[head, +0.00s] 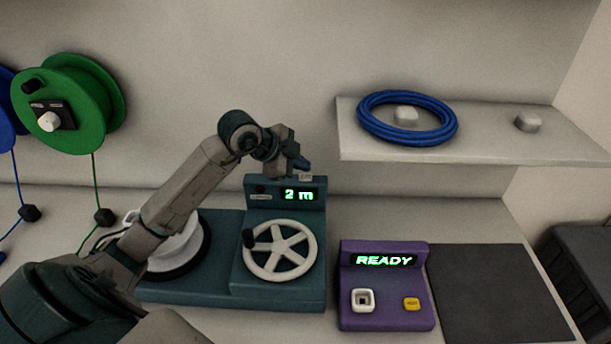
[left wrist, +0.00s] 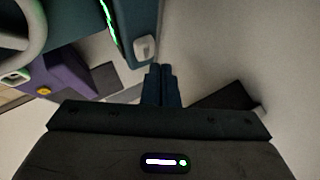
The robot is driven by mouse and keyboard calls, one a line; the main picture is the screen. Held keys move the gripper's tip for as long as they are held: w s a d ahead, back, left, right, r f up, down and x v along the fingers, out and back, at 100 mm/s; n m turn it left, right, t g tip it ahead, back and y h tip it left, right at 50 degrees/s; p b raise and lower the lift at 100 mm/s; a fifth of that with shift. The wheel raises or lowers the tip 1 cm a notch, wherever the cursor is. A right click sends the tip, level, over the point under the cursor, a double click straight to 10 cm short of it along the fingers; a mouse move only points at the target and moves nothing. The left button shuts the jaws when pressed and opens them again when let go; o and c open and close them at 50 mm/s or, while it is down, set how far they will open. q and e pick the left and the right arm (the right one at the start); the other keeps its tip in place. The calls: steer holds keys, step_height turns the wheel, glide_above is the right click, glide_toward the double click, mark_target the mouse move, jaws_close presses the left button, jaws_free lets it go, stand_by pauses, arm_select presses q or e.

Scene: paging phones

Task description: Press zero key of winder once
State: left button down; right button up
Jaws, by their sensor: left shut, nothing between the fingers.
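The teal winder (head: 277,302) stands on the table with a white handwheel (head: 281,250) and a green display (head: 299,195) reading "2 m". A small light grey key (head: 305,177) sits on top of its display housing; it also shows in the left wrist view (left wrist: 144,48). My left gripper (head: 303,164) is shut and empty, pointing down just above the display housing. In the left wrist view its closed fingertips (left wrist: 162,68) are close beside the key. I cannot tell whether they touch it. My right gripper is out of view.
A purple box (head: 385,318) reading "READY", with a white socket and yellow button, stands right of the winder beside a dark mat (head: 498,295). A shelf (head: 480,140) holds a blue cable coil (head: 437,130). A green reel (head: 90,95) hangs on the wall at left.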

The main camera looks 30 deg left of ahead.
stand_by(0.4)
arm_select(q)
steer(key=shift+f, duration=0.1)
steer(key=shift+f, duration=0.4)
stand_by(0.5)
steer(key=shift+f+b, duration=0.45)
steer(key=shift+b, duration=0.05)
steer(key=shift+r, duration=0.1)
stand_by(0.5)
steer(key=shift+r+p, duration=0.65)
steer(key=shift+r, duration=0.2)
